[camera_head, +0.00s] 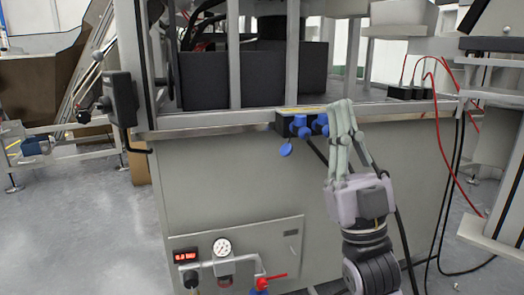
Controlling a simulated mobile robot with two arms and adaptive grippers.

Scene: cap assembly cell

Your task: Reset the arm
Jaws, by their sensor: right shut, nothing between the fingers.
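My right gripper (343,104) is in the camera_head view, right of centre, with its fingers pointing up. Its fingers are shut with nothing between them. It is in front of the machine cabinet (240,185), near the cabinet's upper edge. The fingertips appear just right of a small block with blue fittings (300,126); I cannot tell whether they touch it. My left gripper is not in view.
The cabinet front carries a panel with a pressure gauge (222,247), a red display (186,255) and a red-handled valve (270,278). Red cables (440,130) and black cables hang at the right. A black box on a bracket (120,98) sticks out at the left. Grey floor (80,230) is clear at the left.

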